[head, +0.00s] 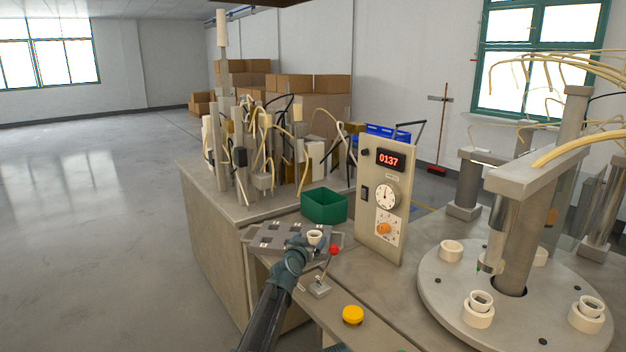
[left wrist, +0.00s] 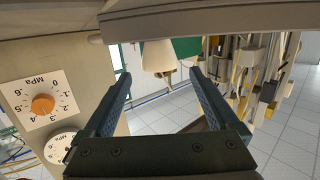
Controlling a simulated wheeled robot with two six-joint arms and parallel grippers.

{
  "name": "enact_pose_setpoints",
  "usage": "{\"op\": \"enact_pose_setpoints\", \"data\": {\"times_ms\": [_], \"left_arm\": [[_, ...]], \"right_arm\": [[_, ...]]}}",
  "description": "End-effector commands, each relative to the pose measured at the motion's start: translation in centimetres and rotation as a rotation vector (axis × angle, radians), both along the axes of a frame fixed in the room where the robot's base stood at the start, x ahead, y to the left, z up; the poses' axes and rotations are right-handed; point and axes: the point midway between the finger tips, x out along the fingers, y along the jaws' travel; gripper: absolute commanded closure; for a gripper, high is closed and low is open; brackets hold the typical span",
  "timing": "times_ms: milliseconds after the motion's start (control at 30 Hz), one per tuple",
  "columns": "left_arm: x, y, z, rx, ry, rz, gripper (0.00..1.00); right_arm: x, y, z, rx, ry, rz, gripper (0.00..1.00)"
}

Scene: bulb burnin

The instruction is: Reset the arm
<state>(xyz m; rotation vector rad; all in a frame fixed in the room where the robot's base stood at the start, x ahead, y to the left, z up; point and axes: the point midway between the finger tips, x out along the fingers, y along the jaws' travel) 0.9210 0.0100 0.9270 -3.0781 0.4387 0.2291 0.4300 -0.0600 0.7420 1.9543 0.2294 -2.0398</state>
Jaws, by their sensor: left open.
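My left arm comes in from the bottom of the head view, and its gripper (head: 300,246) is over the front right part of a grey slotted rack plate (head: 270,238). A small cream cup-shaped piece (head: 314,237) shows right at the gripper's tips. In the left wrist view my left gripper (left wrist: 160,78) has its two fingers wide apart with nothing held between them. The cream piece (left wrist: 158,55) appears upside down there, just beyond the gap between the fingertips. My right gripper does not show.
A red-knobbed lever (head: 333,250) stands close right of the gripper, with a yellow button (head: 352,315) nearer. A control panel (head: 374,225) reads 0137. A green bin (head: 324,206) sits behind the rack. A round turntable (head: 440,285) with cream sockets is at right. Open floor lies left.

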Motion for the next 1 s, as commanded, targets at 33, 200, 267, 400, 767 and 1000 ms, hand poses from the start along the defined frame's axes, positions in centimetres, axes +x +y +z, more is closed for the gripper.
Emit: {"op": "enact_pose_setpoints", "data": {"times_ms": [33, 200, 267, 400, 767, 1000], "left_arm": [[-1.5, 0.4, 0.3, -0.001, 0.000, 0.000, 0.06], [-4.6, 1.3, 0.8, 0.000, 0.000, 0.000, 0.06], [-5.7, 1.6, 1.0, -0.001, 0.000, 0.000, 0.06], [-8.2, 2.3, 1.3, 0.000, 0.000, 0.000, 0.06], [-1.8, 0.6, 0.2, 0.000, 0.000, -0.001, 0.06], [2.2, -0.6, -0.4, 0.000, 0.000, -0.001, 0.06]], "right_arm": [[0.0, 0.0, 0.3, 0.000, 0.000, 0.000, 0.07], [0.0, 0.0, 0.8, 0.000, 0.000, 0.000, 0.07], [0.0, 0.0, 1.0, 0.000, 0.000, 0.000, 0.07], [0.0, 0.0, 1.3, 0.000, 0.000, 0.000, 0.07], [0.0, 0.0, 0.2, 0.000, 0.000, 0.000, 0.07], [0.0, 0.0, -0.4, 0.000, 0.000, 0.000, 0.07]]}}
